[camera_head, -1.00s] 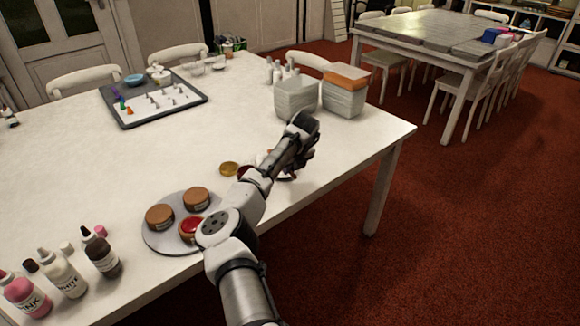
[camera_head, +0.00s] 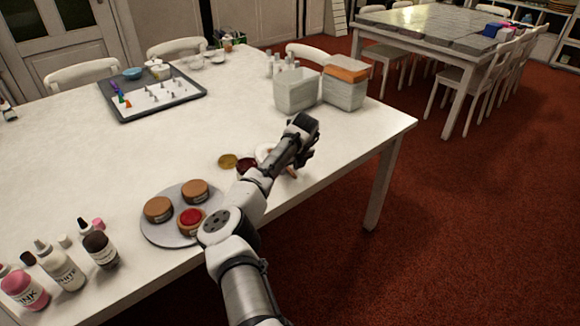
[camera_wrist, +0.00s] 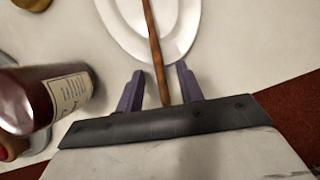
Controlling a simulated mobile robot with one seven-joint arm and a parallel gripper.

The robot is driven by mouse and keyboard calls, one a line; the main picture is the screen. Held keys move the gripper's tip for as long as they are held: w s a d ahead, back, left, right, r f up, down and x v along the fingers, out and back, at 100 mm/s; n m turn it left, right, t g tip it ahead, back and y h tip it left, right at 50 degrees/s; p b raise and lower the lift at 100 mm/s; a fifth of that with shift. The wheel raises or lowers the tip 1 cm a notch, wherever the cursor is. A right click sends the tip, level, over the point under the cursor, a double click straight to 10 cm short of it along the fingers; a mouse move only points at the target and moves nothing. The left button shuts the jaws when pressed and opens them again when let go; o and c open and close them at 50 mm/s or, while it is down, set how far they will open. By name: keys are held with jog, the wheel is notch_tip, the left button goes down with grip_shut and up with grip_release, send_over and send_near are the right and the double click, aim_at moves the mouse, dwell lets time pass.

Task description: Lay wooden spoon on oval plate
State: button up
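The wooden spoon (camera_wrist: 155,48) is a thin brown stick lying across the white oval plate (camera_wrist: 185,35) in the wrist view. Its handle end sticks out past the plate's rim, between my gripper's fingers; its other end is out of the frame. My gripper (camera_wrist: 159,86) is open, with a gap on both sides of the handle. In the head view my wrist hides much of the plate (camera_head: 264,151), and a short piece of the spoon (camera_head: 291,172) shows below the wrist.
A dark red labelled bottle (camera_wrist: 45,97) lies close left of my gripper. A grey turntable (camera_head: 160,233) with several brown-sided jars, and several icing bottles (camera_head: 62,270), are at the near left. Light bins (camera_head: 297,90) stand beyond my wrist. The table's right edge is close.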

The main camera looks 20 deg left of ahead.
jog(key=b+v, duration=0.2)
jog(key=v, duration=1.1)
jog(key=shift+d+r, duration=0.15)
jog(key=shift+r, duration=0.2)
